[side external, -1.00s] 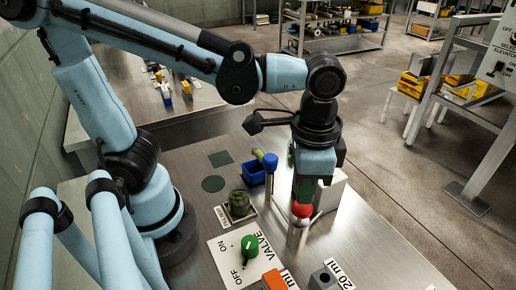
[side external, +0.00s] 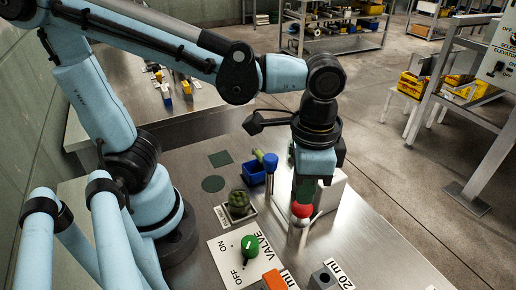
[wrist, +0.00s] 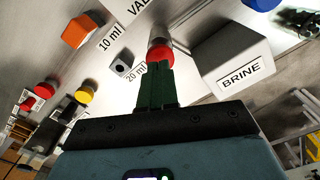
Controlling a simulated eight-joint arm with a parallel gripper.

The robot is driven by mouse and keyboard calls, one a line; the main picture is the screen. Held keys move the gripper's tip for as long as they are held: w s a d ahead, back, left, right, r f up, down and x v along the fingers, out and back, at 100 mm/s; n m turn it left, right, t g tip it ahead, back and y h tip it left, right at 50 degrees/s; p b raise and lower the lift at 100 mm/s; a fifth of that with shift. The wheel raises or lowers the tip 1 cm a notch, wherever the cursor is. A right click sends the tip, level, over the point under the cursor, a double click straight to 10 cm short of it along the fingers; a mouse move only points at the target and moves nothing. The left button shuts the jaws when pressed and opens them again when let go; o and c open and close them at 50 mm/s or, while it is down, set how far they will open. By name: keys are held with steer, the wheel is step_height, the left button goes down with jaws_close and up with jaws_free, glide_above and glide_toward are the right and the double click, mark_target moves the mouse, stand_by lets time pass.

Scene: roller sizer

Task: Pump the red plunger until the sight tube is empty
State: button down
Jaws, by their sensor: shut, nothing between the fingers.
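The red plunger (side external: 301,211) is a round red knob on top of a short metal cylinder (side external: 297,236), upright on the steel bench. It also shows in the wrist view (wrist: 159,52). My gripper (side external: 303,196) points down with its dark green fingers together and empty. The fingertips (wrist: 159,68) are right at the top of the red knob and appear to touch it. The fingers hide part of the knob. I cannot pick out the sight tube or its level in either view.
A white box marked BRINE (wrist: 232,58) stands close beside the plunger. A jar with green contents (side external: 239,204), a green valve knob (side external: 250,246), an orange block (side external: 273,281), a grey block (side external: 322,278) and a blue-topped post (side external: 270,163) are nearby. The bench's right side is clear.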

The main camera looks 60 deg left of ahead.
mark_target(303, 206)
steer(key=shift+f, duration=1.8)
steer(key=shift+r, duration=1.8)
steer(key=shift+r, duration=2.55)
